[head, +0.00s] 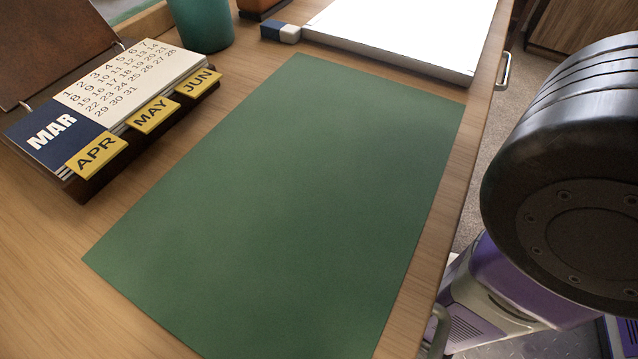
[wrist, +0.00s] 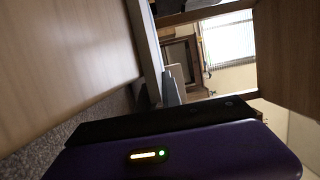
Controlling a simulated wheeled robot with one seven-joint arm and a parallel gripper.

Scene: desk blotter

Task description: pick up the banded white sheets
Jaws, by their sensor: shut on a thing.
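A thick stack of white sheets (head: 405,32) lies flat on the desk at the top of the head view, cut off by the frame edge. I see no band on its visible part, so I cannot tell if it is the banded one. My gripper is outside the head view, where only my arm shows at the right. In the wrist view my gripper (wrist: 172,85) seems to show as narrow grey fingers close together beyond its dark and purple housing. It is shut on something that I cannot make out.
A green blotter (head: 290,200) lies bare mid-desk. A calendar (head: 130,75) with yellow month tabs stands left, beside a teal cup (head: 203,25). A blue-and-white eraser (head: 281,32) lies near the stack. Metal handles (head: 503,70) stick out from the desk's right side.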

